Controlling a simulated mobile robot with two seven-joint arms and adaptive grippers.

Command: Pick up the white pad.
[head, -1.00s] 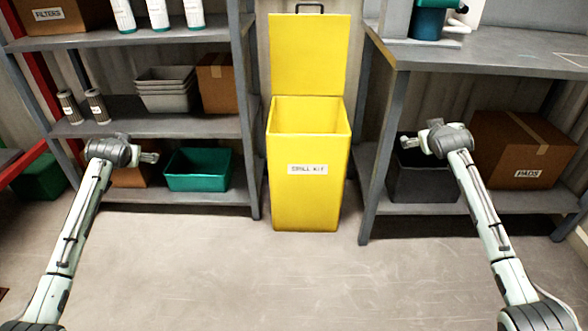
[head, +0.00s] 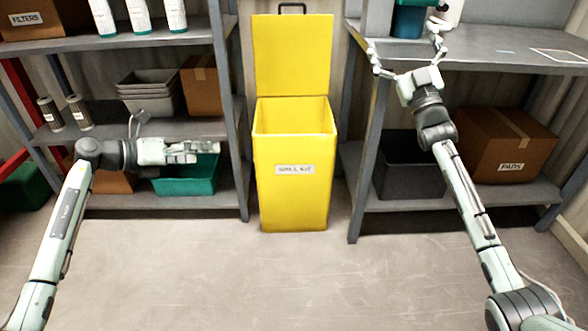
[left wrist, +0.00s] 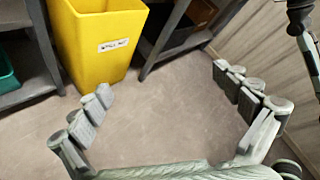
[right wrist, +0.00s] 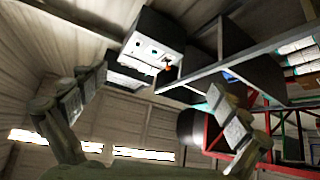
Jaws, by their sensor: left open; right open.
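I cannot make out a white pad for certain in any view. The yellow spill kit bin (head: 290,185) stands on the floor between the shelves with its lid up; its bottom is hidden from me. It also shows in the left wrist view (left wrist: 95,45). My left gripper (head: 205,152) is open and empty, left of the bin in front of the left shelf; its spread fingers show in the left wrist view (left wrist: 162,80). My right gripper (head: 405,35) is open and empty, fingers up, by the left end of the right bench; its wrist view (right wrist: 155,82) shows nothing between the fingers.
The right bench (head: 480,45) has a white outlined rectangle (head: 558,56) on top. Below are a dark bin (head: 400,170) and a carton labelled PADS (head: 500,145). The left shelf holds grey trays (head: 148,90) and a teal bin (head: 190,180). The floor in front is clear.

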